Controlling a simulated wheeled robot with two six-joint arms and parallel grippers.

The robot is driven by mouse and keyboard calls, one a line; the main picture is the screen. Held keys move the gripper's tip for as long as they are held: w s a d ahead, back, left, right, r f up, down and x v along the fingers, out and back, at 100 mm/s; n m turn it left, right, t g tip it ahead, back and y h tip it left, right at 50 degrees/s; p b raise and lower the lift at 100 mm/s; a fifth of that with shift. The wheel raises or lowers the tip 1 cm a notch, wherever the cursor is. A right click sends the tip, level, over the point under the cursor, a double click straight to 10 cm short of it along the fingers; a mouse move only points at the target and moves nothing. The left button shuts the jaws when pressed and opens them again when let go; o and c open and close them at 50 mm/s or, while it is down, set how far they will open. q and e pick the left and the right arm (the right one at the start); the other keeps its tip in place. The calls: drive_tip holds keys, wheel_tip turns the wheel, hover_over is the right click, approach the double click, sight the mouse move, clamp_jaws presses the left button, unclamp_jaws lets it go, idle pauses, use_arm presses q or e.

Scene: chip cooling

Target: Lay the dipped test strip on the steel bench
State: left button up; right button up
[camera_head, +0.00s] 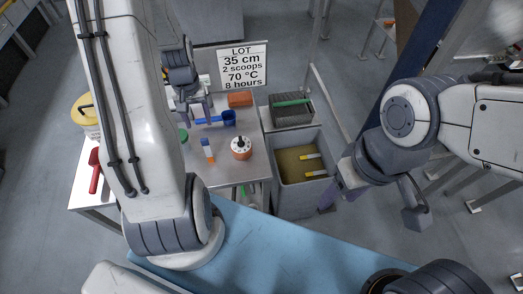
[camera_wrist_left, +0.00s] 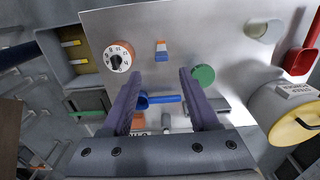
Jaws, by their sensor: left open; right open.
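A small strip (camera_head: 208,150) banded in blue, white and orange lies flat on the steel bench (camera_head: 226,178). It also shows in the left wrist view (camera_wrist_left: 161,50), on bare steel. My left gripper (camera_head: 197,112) is open and empty, above the far part of the bench and beyond the strip. In the left wrist view its fingers (camera_wrist_left: 160,85) are spread, with a blue scoop (camera_wrist_left: 162,99) showing between them, not clasped. My right gripper (camera_head: 338,188) is open at the right side of the grey tank; its fingertips are hard to make out.
A round dial timer (camera_head: 241,148) stands right of the strip. A grey tank (camera_head: 292,199) of murky liquid with yellow-handled items stands right of the bench. A dark crate (camera_head: 291,110), orange block (camera_head: 240,100), green lid (camera_wrist_left: 203,75), red scoop (camera_head: 94,170) and yellow-lidded tub (camera_head: 84,110) are nearby.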

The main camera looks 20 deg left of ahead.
use_arm(q)
drive_tip(key=d+r+m, duration=0.3)
drive_tip(key=d+r, duration=0.1)
drive_tip(key=d, duration=0.5)
drive_tip(key=d+r+m, duration=0.2)
drive_tip(key=d+r, duration=0.2)
drive_tip(key=d, duration=0.4)
drive_tip(key=s+d+r+m, duration=0.3)
drive_tip(key=s+d+m, duration=0.1)
drive_tip(key=s+d, duration=0.3)
drive_tip(key=s+d+r+m+h, duration=0.1)
drive_tip(key=s+d+r+m, duration=0.2)
drive_tip(key=s+d, duration=0.4)
drive_tip(key=shift+s+m, duration=0.7)
drive_tip(key=shift+s, duration=0.35)
wheel_tip(320, 180, down, 4)
drive_tip(key=b, duration=0.3)
drive_tip(key=shift+r+b, duration=0.2)
drive_tip(key=shift+b, duration=0.2)
